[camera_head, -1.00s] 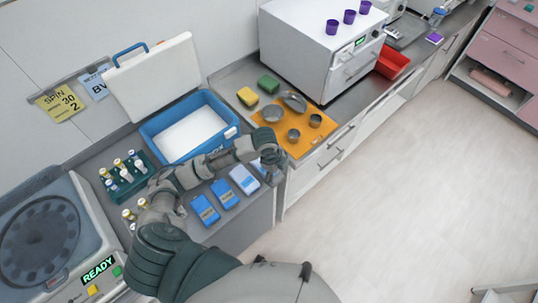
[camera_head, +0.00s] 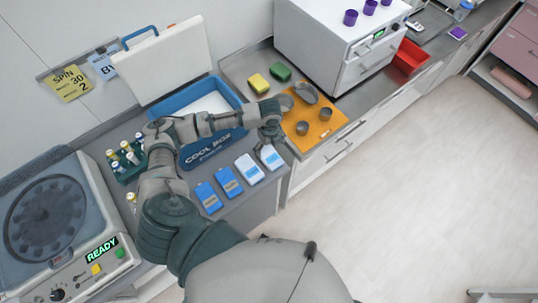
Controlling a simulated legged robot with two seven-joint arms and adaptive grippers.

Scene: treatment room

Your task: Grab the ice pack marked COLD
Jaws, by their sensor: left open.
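Several ice packs lie in a row on the grey counter in front of the cool box (camera_head: 212,150). Two are blue, a left one (camera_head: 208,197) and a right one (camera_head: 229,181). Two are whitish with blue labels, a left one (camera_head: 249,169) and a right one (camera_head: 270,157). Their lettering is too small to read, so I cannot tell which is marked COLD. My left gripper (camera_head: 273,136) is open and empty, just behind the rightmost pack; its height above the counter is unclear. My left forearm crosses in front of the cool box. My right gripper is out of view.
The cool box's white lid (camera_head: 163,62) stands open. A tube rack (camera_head: 126,160) and a centrifuge (camera_head: 55,225) are at the left. An orange mat (camera_head: 325,128) with metal bowls lies right of the gripper. Yellow (camera_head: 258,83) and green (camera_head: 281,72) sponges lie behind.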

